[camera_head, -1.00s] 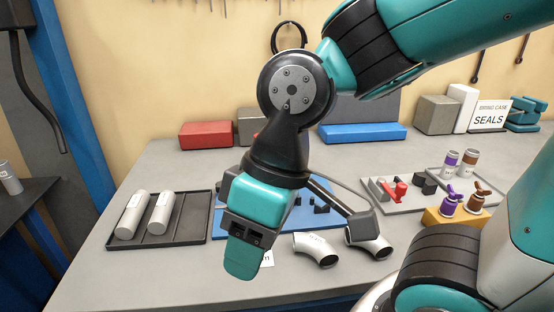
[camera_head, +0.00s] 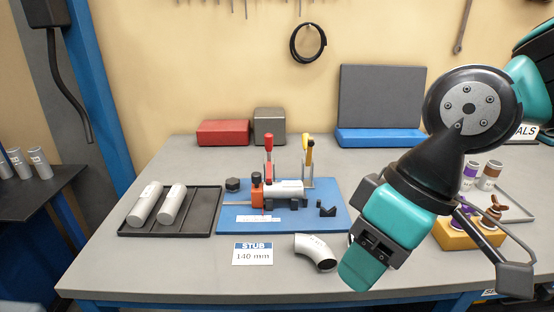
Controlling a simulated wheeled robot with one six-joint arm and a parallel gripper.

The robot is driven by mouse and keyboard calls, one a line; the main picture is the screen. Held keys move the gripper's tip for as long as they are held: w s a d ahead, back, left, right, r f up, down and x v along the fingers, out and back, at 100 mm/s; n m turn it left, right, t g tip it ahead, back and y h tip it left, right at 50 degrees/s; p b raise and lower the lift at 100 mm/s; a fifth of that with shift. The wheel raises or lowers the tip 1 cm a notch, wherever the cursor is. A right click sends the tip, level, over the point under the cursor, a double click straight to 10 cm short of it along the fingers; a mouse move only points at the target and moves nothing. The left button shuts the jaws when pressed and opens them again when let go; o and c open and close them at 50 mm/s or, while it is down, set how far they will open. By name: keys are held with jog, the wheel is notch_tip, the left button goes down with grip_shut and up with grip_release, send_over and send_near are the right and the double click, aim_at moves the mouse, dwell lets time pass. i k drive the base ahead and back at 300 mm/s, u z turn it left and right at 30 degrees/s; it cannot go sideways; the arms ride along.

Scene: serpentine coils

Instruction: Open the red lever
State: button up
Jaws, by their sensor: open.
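The red lever (camera_head: 268,143) stands upright on the fixture at the middle of the bench. It has a red grip on a metal stem. A second, yellow lever (camera_head: 309,147) stands upright to its right. A light tube (camera_head: 284,187) lies in the fixture beside an orange block (camera_head: 257,194), on a blue base plate (camera_head: 337,211). My gripper (camera_head: 362,268) is at the lower right, pointing down and left, well apart from the red lever. It is open, and I see nothing held in it.
A dark tray (camera_head: 210,210) with two light tubes lies left of the fixture. A card reading "STUB 140 mm" (camera_head: 252,254) and a metal elbow (camera_head: 316,251) are in front. Red (camera_head: 223,132) and grey (camera_head: 269,126) boxes stand behind. An orange block (camera_head: 468,233) with small parts is at right.

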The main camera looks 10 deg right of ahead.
aim_at(268, 137)
jog(key=u, duration=0.25)
jog(key=i, duration=0.75)
jog(key=u, duration=0.2)
jog(key=k, duration=0.75)
jog(key=z, duration=0.2)
jog(key=i, duration=0.35)
jog(key=u, duration=0.05)
